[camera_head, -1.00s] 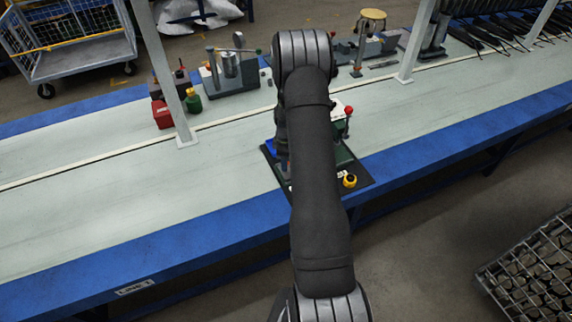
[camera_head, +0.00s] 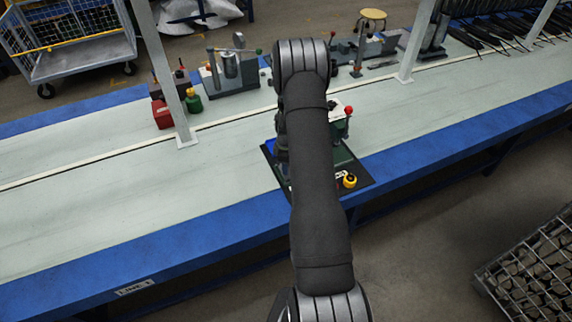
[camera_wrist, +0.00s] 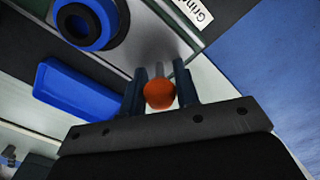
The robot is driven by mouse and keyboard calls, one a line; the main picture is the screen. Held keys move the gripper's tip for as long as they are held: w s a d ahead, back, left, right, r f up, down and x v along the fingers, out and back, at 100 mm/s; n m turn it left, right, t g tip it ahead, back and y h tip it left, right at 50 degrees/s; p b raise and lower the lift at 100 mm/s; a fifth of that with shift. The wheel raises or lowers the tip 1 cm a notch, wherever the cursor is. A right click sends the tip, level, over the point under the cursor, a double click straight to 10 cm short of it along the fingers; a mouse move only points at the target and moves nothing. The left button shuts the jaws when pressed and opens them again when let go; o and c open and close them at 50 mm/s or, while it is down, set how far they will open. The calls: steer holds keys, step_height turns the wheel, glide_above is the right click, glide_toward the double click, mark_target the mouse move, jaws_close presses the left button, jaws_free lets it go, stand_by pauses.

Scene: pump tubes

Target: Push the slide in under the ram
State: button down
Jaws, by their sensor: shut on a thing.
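My gripper (camera_wrist: 161,80) is shut on an orange ball knob (camera_wrist: 159,94), with one finger on each side of it. A pale metal rod runs from the knob toward the top of the wrist view; it looks like the slide's handle, but the slide itself is not clearly seen. A blue ring with a dark centre (camera_wrist: 88,20) is at the upper left of the wrist view. In the head view my arm hides the gripper and much of the dark green press (camera_head: 343,154). The ram cannot be made out.
The press stands on a black base plate (camera_head: 281,172) near the bench's blue front edge. A red ball knob (camera_head: 349,111) and a yellow knob (camera_head: 350,181) show on its right. A blue tray (camera_wrist: 78,88) lies left of my fingers. The bench's left side (camera_head: 110,205) is clear.

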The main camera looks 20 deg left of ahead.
steer(key=w+d, duration=0.6)
steer(key=shift+w+d, duration=0.1)
steer(key=shift+w, duration=0.1)
steer(key=c, duration=1.1)
jaws_free()
steer(key=shift+c, duration=0.2)
step_height(320, 180, up, 18)
steer(key=shift+f, duration=0.25)
steer(key=shift+s, duration=0.1)
